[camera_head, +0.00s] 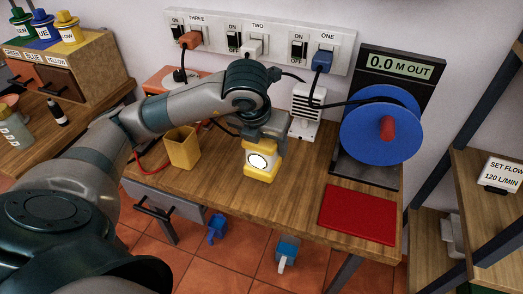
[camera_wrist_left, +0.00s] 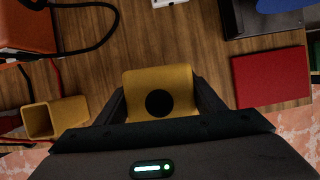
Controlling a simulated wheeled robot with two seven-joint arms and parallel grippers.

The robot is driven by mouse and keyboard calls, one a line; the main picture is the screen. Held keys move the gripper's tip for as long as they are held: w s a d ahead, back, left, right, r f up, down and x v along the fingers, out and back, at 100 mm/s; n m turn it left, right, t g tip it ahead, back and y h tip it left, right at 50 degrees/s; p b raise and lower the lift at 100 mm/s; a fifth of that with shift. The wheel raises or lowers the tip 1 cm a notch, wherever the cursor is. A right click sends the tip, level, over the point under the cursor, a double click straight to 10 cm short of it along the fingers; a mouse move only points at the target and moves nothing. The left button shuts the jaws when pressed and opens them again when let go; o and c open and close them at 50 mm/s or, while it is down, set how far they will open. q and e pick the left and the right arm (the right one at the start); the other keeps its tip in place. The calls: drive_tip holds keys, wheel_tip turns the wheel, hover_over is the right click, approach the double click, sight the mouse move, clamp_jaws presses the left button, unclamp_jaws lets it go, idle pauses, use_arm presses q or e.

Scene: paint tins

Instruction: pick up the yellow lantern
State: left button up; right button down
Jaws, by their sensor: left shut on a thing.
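The yellow lantern (camera_head: 260,173) stands on the wooden workbench (camera_head: 300,200) in the head view, with a round white face toward me. Its top is hidden by my left gripper (camera_head: 264,140), which comes down over it from above. In the left wrist view the lantern's yellow top (camera_wrist_left: 160,82) with a dark round spot sits between the two fingers of my left gripper (camera_wrist_left: 160,98). The fingers are shut on its sides. I cannot tell whether its base touches the bench. My right gripper is in neither view.
A yellow open box (camera_head: 183,148) stands left of the lantern. A blue reel (camera_head: 381,125) and a red mat (camera_head: 357,215) are to the right. A white charger-like block (camera_head: 305,112) is behind. Sockets with plugs (camera_head: 322,58) line the wall. Bench wood before the lantern is clear.

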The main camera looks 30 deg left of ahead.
use_arm(q)
drive_tip(key=s+d+r+p, duration=0.1)
drive_tip(key=s+d+r, duration=0.2)
drive_tip(key=d+r, duration=0.3)
drive_tip(key=d, duration=0.3)
drive_tip(key=shift+d, duration=0.35)
drive_tip(key=shift+r, duration=0.1)
idle(0.3)
wheel_tip(320, 180, down, 8)
drive_tip(key=s+n+g, duration=0.2)
drive_tip(key=n+g, duration=0.7)
drive_tip(key=n, duration=2.4)
drive_tip(key=shift+s+n+h, duration=0.2)
drive_tip(key=shift+n+h, duration=0.2)
drive_tip(key=shift+a, duration=0.1)
